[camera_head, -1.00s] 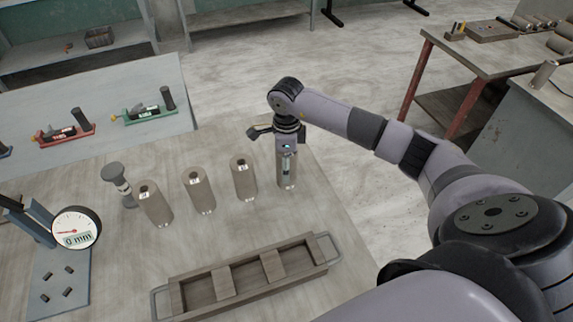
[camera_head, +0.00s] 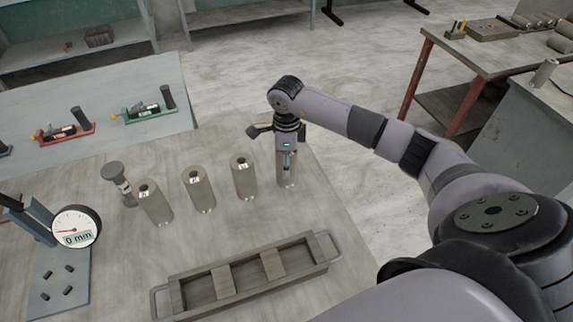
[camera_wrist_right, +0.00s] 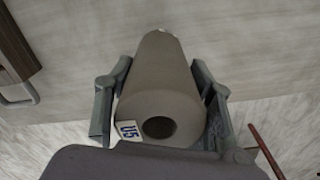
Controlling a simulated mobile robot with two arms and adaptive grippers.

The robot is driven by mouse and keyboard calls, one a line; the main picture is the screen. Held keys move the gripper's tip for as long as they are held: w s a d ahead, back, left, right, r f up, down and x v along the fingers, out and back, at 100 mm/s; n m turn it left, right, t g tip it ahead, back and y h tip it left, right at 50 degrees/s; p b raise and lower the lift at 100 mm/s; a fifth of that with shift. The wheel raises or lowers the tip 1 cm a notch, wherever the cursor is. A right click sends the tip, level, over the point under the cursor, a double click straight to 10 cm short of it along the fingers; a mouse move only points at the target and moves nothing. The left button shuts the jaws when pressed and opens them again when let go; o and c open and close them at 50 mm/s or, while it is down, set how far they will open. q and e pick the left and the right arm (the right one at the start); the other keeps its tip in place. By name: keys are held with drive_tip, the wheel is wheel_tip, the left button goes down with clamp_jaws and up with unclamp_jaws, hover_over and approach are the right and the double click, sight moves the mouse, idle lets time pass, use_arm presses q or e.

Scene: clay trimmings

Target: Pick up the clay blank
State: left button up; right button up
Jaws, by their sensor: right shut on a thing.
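The clay blank (camera_head: 288,178) at the right end of a row is a grey-brown cylinder standing upright on the table. My right gripper (camera_head: 287,160) comes down on it from above and is shut on its upper part. In the right wrist view, the blank (camera_wrist_right: 160,90) shows a round hole in its top and a label reading U5. The two fingers of the right gripper (camera_wrist_right: 160,105) lie on either side of it. Three similar cylinders (camera_head: 199,190) stand in a row to the left. My left gripper is not in view.
A wooden tray (camera_head: 320,268) with compartments and end handles lies in front of the row. A dial gauge (camera_head: 76,226) reading 0 mm and a grey knobbed tool (camera_head: 118,184) are at the left. A red-legged table (camera_head: 470,52) stands at the back right.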

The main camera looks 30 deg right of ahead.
drive_tip(key=shift+r, duration=0.1)
clamp_jaws()
